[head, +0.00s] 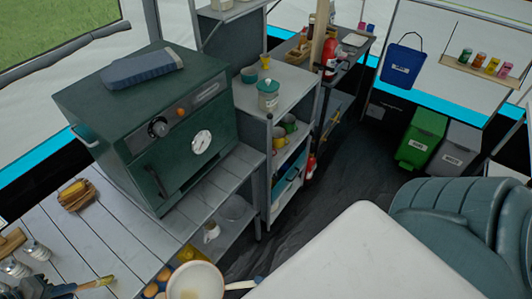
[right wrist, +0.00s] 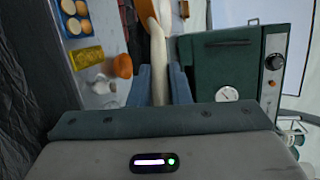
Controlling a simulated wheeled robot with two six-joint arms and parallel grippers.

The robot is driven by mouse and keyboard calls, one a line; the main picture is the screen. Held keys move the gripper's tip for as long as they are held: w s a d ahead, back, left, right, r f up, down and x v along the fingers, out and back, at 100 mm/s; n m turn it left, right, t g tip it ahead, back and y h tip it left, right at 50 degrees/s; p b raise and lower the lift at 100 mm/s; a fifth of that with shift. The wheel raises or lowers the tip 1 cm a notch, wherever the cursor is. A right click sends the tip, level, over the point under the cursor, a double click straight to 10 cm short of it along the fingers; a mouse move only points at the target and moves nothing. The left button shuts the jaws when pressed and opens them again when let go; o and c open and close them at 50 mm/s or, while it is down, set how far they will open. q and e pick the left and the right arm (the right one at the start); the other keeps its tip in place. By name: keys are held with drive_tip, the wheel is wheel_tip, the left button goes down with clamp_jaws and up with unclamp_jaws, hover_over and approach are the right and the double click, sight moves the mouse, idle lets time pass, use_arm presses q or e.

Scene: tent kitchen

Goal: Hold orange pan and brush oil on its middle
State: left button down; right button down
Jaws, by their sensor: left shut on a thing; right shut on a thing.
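The pan (head: 196,281) shows at the bottom edge of the head view, with a pale inside and a thin orange-tan rim; its lower part is cut off. Its pale handle points right, and the blue fingertips of my right gripper (head: 258,281) are at the handle's end. In the right wrist view the blue fingers of my right gripper (right wrist: 162,85) are closed around the pale handle (right wrist: 155,50). At the bottom left, my dark left gripper (head: 62,289) is shut on the brush (head: 98,283), its light bristle end pointing right toward the pan, apart from it. No oil is distinguishable.
A green oven (head: 150,125) stands on the slatted counter (head: 120,245). A lower shelf holds a yellow packet (head: 190,250) and a jar (head: 212,232). Jars (head: 35,250) stand at the far left.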

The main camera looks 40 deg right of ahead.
use_arm(q)
drive_tip(key=shift+w+a, duration=0.2)
drive_tip(key=shift+a, duration=0.05)
drive_tip(key=shift+r, duration=3.05)
drive_tip(key=shift+f, duration=0.15)
drive_tip(key=shift+f, duration=2)
drive_tip(key=shift+f, duration=0.9)
